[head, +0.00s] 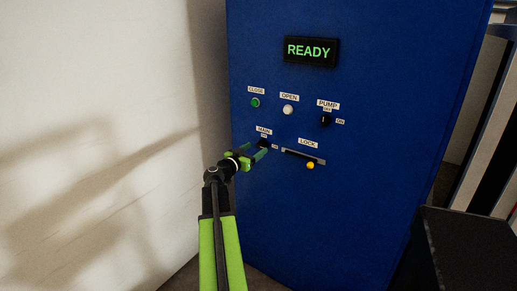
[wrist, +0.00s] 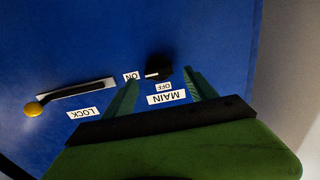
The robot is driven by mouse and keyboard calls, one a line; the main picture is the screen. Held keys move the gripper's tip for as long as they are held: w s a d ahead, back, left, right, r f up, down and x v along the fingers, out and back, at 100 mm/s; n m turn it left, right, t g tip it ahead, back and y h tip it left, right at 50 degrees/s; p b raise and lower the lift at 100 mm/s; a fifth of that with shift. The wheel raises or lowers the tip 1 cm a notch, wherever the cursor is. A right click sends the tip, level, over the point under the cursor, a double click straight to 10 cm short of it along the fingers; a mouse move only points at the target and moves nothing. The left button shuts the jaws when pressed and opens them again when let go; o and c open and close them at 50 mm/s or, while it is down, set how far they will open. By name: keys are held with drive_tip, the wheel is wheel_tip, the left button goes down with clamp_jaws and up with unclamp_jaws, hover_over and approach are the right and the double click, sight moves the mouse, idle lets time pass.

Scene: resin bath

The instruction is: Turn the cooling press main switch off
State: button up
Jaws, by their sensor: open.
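The main switch (wrist: 157,69) is a black rotary knob on the blue cooling press. In the wrist view, which is upside down, its white mark points at the ON label (wrist: 132,76). The OFF label (wrist: 164,87) and MAIN label (wrist: 166,99) are beside the knob. My gripper (wrist: 160,78) is open and empty, with one green finger on each side of the knob. I cannot tell whether the fingers touch it. In the head view my gripper (head: 265,149) is at the MAIN switch (head: 263,143) and partly hides it.
The lock lever (head: 310,165) with its yellow knob is close to the right of my gripper. Above are the green CLOSE button (head: 255,102), white OPEN button (head: 288,110) and black PUMP knob (head: 325,120). The display (head: 310,51) reads READY. A pale wall (head: 100,120) stands left.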

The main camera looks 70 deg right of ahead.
sight(260, 146)
drive_tip(key=x, duration=0.3)
drive_tip(key=shift+d, duration=0.15)
